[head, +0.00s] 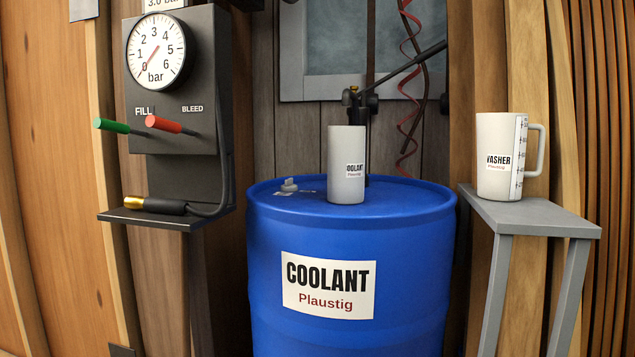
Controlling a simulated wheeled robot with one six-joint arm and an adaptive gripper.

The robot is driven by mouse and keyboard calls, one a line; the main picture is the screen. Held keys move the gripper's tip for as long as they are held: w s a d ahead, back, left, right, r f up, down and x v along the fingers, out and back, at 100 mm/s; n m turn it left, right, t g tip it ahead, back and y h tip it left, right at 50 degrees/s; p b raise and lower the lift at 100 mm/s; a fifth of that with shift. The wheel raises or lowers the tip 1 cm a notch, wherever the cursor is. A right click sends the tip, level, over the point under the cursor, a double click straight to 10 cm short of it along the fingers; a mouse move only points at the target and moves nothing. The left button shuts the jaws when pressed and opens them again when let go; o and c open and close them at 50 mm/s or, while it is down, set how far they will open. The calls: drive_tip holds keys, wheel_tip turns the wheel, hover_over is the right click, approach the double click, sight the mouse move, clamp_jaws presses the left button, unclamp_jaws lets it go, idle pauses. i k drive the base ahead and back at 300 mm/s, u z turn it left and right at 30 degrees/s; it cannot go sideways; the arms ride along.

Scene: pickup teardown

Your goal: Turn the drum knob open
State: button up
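A blue drum (265,262) labelled "COOLANT Plaustig" stands in the middle of the head view. A small grey knob (289,186) sits on the left part of the drum's top, near the rim. Small markings lie on the drum top just right of the knob, too small to read. A grey cylinder (346,150) with a "COOLANT" label stands upright on the drum top, right of the knob and apart from it. My gripper is not in view.
Behind the cylinder is a black pump-like fitting (358,98) with a long lever and a red coiled hose (411,90). Left is a gauge panel (195,85) with green and red levers above a shelf (150,216). Right, a "WASHER" jug (494,155) stands on a grey stand (555,222).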

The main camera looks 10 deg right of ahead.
sight(288, 185)
drive_tip(key=z, duration=0.1)
drive_tip(key=i, duration=0.5)
drive_tip(key=u, duration=0.25)
drive_tip(key=k, duration=0.5)
drive_tip(key=u, duration=1.6)
drive_tip(key=i, duration=1.1)
drive_tip(key=z, duration=1.55)
